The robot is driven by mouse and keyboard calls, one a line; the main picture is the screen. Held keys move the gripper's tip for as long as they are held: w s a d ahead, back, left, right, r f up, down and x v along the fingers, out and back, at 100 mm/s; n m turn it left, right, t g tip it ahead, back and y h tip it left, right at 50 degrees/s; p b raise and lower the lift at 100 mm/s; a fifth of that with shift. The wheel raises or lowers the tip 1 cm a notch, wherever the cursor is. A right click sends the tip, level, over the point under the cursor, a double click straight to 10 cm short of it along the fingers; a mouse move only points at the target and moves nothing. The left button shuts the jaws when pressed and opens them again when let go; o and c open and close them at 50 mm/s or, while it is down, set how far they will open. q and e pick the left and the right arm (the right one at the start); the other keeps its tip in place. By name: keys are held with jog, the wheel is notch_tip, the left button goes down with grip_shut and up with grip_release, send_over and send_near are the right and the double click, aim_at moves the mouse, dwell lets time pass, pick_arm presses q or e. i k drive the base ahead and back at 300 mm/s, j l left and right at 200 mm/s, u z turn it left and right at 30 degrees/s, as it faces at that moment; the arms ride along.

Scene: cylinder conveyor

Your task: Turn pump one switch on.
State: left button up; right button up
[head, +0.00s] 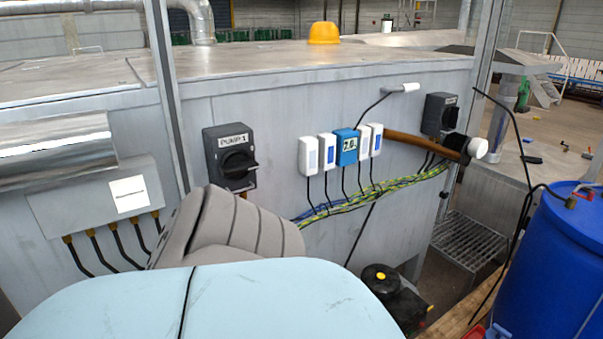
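The pump one switch (229,142) is a dark grey box on the metal wall, left of centre in the head view, with a white label reading PUMP 1. Its black rotary knob (238,164) has its handle lying roughly sideways. A grey ribbed part and a pale blue shell of my own body fill the lower left, just below the switch. The ribbed part comes close to the switch's lower edge in the picture; I cannot tell whether they touch. Neither gripper shows in this view.
A second dark switch box (438,114) is on the wall at right. Several small white and blue units (346,147) hang between, with cables (385,190) below. A blue barrel (556,262) stands at right. A black container (392,292) stands low in front of the wall.

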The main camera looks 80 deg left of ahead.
aim_at(236, 165)
jog(key=l+u, duration=0.1)
jog(key=u, duration=0.3)
jog(key=k+u, duration=0.15)
jog(key=u, duration=0.25)
jog(key=l+u, duration=0.1)
jog(key=u, duration=1.85)
jog(key=k+j, duration=0.05)
